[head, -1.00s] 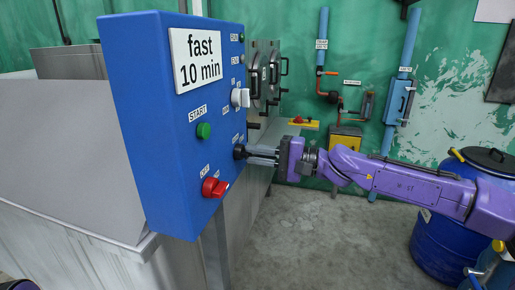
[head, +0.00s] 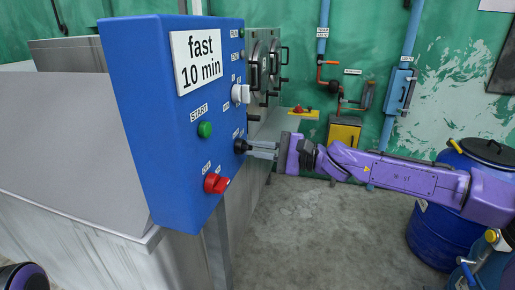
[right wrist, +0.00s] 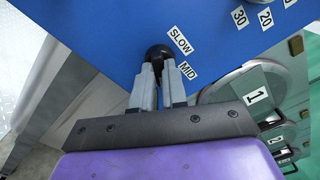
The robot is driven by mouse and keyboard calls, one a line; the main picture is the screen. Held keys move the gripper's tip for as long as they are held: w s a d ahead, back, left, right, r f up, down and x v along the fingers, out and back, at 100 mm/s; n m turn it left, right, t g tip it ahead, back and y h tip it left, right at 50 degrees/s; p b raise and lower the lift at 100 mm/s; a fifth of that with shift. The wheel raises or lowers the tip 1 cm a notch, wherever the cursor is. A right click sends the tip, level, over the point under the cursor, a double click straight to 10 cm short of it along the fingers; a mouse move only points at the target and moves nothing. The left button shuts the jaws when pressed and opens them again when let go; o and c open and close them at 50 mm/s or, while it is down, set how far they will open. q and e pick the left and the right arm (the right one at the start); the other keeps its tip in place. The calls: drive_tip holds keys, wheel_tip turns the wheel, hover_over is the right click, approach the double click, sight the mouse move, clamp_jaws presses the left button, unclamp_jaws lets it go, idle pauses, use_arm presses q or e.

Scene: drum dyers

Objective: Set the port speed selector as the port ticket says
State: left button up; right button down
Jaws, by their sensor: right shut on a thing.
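The port ticket (head: 200,61) is a white card at the top of the blue control box (head: 150,110) and reads "fast 10 min". The speed selector is a black knob (head: 240,146) on the box's right-hand face, also in the right wrist view (right wrist: 157,54). Labels SLOW (right wrist: 180,40) and MID (right wrist: 188,70) show beside it there; no FAST label is visible. My right gripper (head: 249,148) is shut on the black knob, its fingers largely covering it. Which label the knob points at cannot be told. At the lower left corner, a dark rounded part of mine shows; the left gripper is not visible.
A white knob (head: 240,94) sits above the black one, with labels 30 and 20 near it in the wrist view. A green START button (head: 204,129) and a red switch (head: 216,183) are close by. Blue drums (head: 460,210) stand at right; the floor between is clear.

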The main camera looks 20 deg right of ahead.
drive_tip(key=c, duration=1.2)
unclamp_jaws()
drive_tip(key=shift+o, duration=0.2)
drive_tip(key=p+v, duration=0.2)
drive_tip(key=v, duration=0.8)
drive_tip(key=shift+s+d, duration=0.15)
drive_tip(key=shift+d, duration=0.05)
